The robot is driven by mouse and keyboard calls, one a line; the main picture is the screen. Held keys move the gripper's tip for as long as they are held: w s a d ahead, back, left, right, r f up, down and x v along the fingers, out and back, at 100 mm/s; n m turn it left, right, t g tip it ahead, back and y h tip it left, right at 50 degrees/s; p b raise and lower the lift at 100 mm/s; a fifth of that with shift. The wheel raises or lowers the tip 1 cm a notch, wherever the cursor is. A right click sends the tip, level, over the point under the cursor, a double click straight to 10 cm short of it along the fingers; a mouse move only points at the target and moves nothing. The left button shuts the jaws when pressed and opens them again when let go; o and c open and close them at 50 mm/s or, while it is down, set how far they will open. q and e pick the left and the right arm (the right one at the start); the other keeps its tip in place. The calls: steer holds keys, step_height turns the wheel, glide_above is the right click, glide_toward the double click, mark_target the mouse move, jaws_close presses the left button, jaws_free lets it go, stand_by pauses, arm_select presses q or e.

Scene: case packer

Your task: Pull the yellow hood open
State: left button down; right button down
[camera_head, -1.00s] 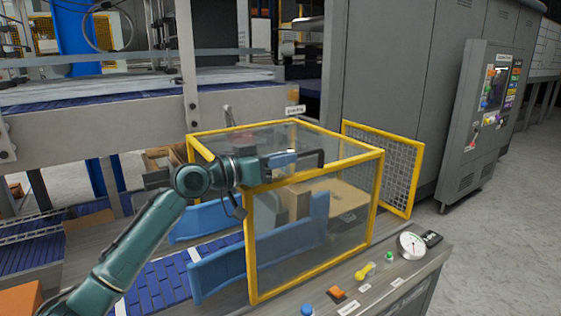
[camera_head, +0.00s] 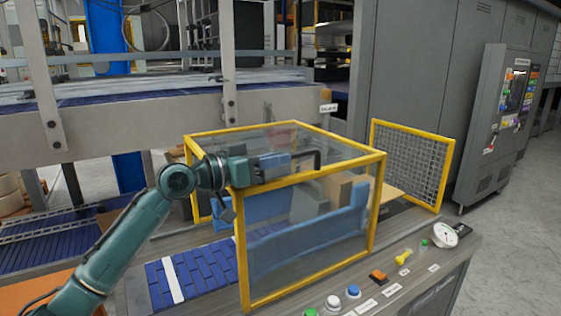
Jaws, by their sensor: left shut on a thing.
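The yellow hood (camera_head: 311,284) is a clear-walled box with a yellow frame, standing over the conveyor bench in the middle of the head view. A dark bar handle (camera_head: 319,158) shows at its top front edge. My left gripper (camera_head: 288,161) reaches in from the left at that edge and is shut on the handle; the fingertips are partly hard to make out. Through the clear panels, blue guide rails (camera_head: 310,240) and a brown carton (camera_head: 375,192) show. There is a gap between the hood and the yellow-framed mesh panel (camera_head: 412,160) on its right. My right gripper is out of view.
The bench's front edge carries a dial gauge (camera_head: 444,235), a yellow knob (camera_head: 403,258), an orange switch (camera_head: 378,276) and several buttons. A grey control cabinet (camera_head: 485,140) stands at right. The blue conveyor belt (camera_head: 205,272) runs left of the hood.

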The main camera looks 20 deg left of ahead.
arm_select(q)
steer(key=shift+s+a+f, duration=0.15)
steer(key=shift+s+a, duration=0.05)
steer(key=shift+s, duration=0.25)
steer(key=c, duration=1.7)
jaws_free()
steer(key=o, duration=0.3)
steer(key=shift+a, duration=0.1)
